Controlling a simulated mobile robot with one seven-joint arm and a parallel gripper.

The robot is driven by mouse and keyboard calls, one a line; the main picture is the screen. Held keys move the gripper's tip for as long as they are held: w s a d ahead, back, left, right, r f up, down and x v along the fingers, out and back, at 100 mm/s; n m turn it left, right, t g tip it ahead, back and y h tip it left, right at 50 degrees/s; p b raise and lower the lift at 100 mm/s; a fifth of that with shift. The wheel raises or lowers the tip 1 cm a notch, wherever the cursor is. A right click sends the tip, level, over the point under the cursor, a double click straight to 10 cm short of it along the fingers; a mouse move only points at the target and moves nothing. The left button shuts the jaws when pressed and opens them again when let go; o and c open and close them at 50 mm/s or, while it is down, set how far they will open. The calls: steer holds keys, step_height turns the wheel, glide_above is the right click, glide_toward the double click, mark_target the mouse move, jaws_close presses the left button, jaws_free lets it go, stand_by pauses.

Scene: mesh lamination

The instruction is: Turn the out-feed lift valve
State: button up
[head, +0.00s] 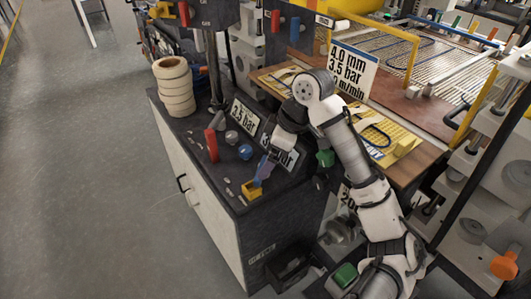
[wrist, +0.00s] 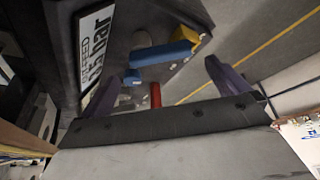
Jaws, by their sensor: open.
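A blue lever handle (head: 258,180) shows by a yellow block (head: 252,192) near the front edge of the dark cabinet top. In the wrist view the blue handle (wrist: 160,53) lies ahead of the fingers, with the yellow block (wrist: 187,35) at its far end. My gripper (head: 266,161) is just above the blue handle. In the wrist view my gripper (wrist: 174,75) has its two purple fingers wide apart with nothing held between them. Contact with the handle does not show.
A red upright lever (head: 211,146), a blue knob (head: 245,152) and a grey knob (head: 231,137) stand on the cabinet top. Pressure signs (head: 243,117) stand behind. A stack of cream rolls (head: 175,87) is at the back left. Open floor (head: 85,170) lies left.

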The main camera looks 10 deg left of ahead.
steer(key=p+v, duration=0.4)
steer(key=v, duration=0.5)
